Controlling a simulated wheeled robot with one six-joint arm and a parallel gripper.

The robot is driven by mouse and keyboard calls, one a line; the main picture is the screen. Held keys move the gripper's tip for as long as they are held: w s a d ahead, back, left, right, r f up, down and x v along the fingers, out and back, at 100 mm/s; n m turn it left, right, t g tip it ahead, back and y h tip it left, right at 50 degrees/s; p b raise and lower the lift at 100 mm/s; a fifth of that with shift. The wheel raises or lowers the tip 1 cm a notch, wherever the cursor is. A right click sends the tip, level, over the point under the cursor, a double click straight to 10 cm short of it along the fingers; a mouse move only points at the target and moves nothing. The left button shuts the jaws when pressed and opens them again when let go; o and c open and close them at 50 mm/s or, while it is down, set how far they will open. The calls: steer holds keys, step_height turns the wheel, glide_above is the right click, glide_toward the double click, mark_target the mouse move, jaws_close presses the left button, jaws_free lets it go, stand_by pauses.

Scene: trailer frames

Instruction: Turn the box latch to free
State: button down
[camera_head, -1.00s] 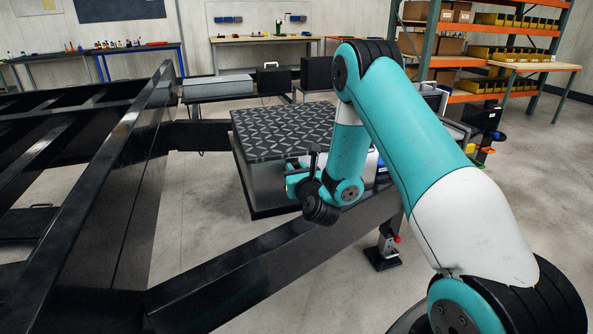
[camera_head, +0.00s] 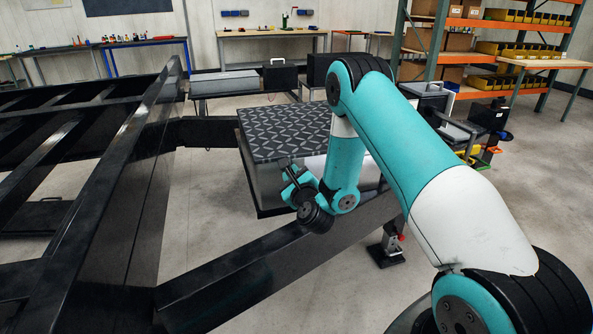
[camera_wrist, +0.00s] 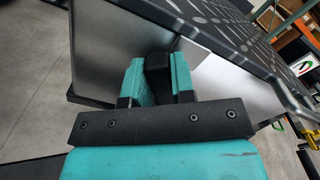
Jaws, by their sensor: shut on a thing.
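The box is silver with a dark patterned lid (camera_head: 285,130). It stands beyond the black frame in the head view. In the wrist view its silver side (camera_wrist: 108,48) and the lid's edge run close past my gripper. My gripper (camera_wrist: 158,78) has its two teal fingers closed around a black latch handle (camera_wrist: 157,66) at the box's side. The fingers hide part of the handle, and its mounting is not clear. In the head view my gripper (camera_head: 293,178) is at the box's near side, and the latch cannot be made out there.
A black frame beam (camera_head: 265,255) runs diagonally in front of the box. A long black frame (camera_head: 110,170) fills the left. A stand (camera_head: 387,250) with a red knob is under the beam. Shelving (camera_head: 520,50) and workbenches stand behind. Bare floor lies around the box.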

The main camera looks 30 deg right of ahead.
steer(key=shift+w+a+f+n+p, duration=0.1)
steer(key=shift+a+f+n+p, duration=0.35)
steer(key=shift+n, duration=1.3)
steer(key=shift+w+a+f+n+p, duration=0.1)
steer(key=shift+f+n, duration=0.6)
steer(key=shift+n, duration=1.1)
steer(key=shift+w+a+f+n+p, duration=0.1)
steer(key=shift+a+f+n+p, duration=0.35)
steer(key=shift+n, duration=1.3)
steer(key=shift+s+d+f, duration=0.1)
steer(key=shift+d+f, duration=0.05)
steer(key=c, duration=1)
jaws_free()
steer(key=shift+o, duration=0.2)
